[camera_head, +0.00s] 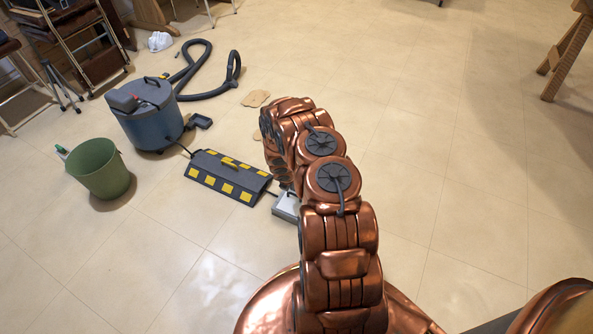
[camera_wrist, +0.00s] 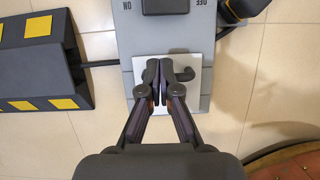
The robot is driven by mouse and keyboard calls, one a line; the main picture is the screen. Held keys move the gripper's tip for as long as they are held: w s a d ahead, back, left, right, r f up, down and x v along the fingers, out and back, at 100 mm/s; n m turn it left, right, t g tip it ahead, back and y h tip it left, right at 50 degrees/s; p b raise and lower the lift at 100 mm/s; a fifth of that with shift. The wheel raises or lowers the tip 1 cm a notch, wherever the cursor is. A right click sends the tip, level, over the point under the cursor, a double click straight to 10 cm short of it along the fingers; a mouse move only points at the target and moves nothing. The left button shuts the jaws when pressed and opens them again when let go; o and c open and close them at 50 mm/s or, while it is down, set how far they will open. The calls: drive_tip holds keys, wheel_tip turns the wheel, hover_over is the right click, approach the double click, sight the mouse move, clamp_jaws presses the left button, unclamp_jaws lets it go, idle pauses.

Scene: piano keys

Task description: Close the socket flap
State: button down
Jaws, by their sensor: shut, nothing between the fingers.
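A grey socket box (camera_wrist: 126,35) with a dark switch marked ON and OFF fills the upper middle of the wrist view. A pale square panel (camera_wrist: 196,90), which looks like the flap, shows on its lower part, with a dark curved piece, perhaps its handle, beside the fingers. I cannot tell how far the flap stands open. My gripper (camera_wrist: 160,66) is shut and empty, over the panel in the picture, hiding its middle; contact cannot be told. In the head view the box (camera_head: 285,206) shows only partly beside my arm, which hides my gripper.
A black cable ramp with yellow patches (camera_head: 226,178) lies left of the box, cables running from both ends. Beyond it stand a blue vacuum cleaner (camera_head: 150,125) with a hose (camera_head: 205,95) and a green bucket (camera_head: 100,170). The tiled floor to the right is largely clear.

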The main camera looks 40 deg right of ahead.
drive_tip(key=v, duration=0.3)
drive_tip(key=shift+d+r+p, duration=0.15)
drive_tip(key=shift+r+p, duration=0.05)
drive_tip(key=shift+p, duration=0.1)
drive_tip(key=shift+w+r, duration=0.15)
drive_tip(key=shift+r, duration=0.1)
drive_tip(key=w+d+r+p, duration=0.2)
drive_tip(key=d+r+p, duration=0.2)
drive_tip(key=r, duration=0.3)
drive_tip(key=shift+d+r, duration=0.35)
drive_tip(key=shift+d, duration=0.15)
